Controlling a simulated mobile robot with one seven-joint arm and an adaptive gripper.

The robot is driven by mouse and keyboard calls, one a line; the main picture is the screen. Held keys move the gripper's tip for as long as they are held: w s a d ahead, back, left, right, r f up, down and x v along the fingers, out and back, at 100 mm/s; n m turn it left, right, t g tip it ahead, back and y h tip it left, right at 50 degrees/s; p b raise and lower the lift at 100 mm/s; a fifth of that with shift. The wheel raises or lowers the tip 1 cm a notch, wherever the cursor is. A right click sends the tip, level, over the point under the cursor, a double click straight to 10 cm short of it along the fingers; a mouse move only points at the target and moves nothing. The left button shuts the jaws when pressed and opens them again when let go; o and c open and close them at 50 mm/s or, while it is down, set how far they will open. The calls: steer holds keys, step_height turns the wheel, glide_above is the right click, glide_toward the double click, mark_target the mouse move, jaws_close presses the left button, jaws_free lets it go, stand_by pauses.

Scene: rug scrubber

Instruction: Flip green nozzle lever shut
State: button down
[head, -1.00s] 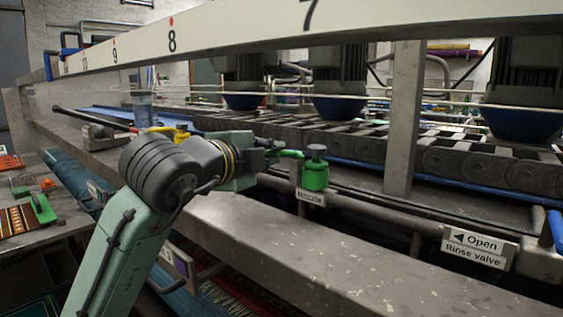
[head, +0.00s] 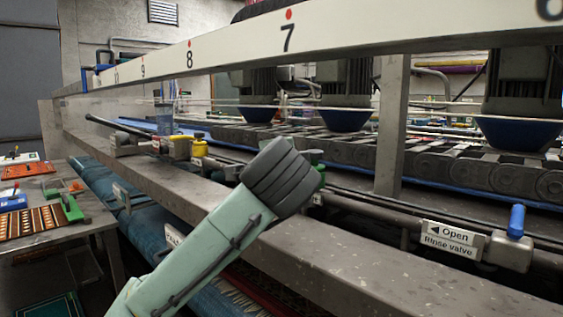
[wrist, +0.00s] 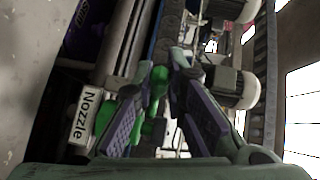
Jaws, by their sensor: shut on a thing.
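The green nozzle (head: 315,158) shows partly behind my arm in the head view, on the pipe along the machine. In the wrist view the green nozzle body (wrist: 105,117) is beside the white "Nozzle" label (wrist: 84,117). Its green lever (wrist: 158,82) extends away from the body and lies between my fingertips. My gripper (wrist: 163,70) is shut on the lever. My arm hides the gripper and most of the nozzle in the head view. The lever's exact angle is hard to tell.
The rinse valve with a blue handle (head: 516,221) and an "Open" sign (head: 450,233) is to the right. A yellow fitting (head: 199,146) is on the left of the pipe. A stone-like ledge (head: 340,250) runs in front, and a table (head: 95,215) with tools stands at left.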

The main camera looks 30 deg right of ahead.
stand_by(0.3)
steer(key=c, duration=1.6)
jaws_free()
steer(key=v, duration=1.2)
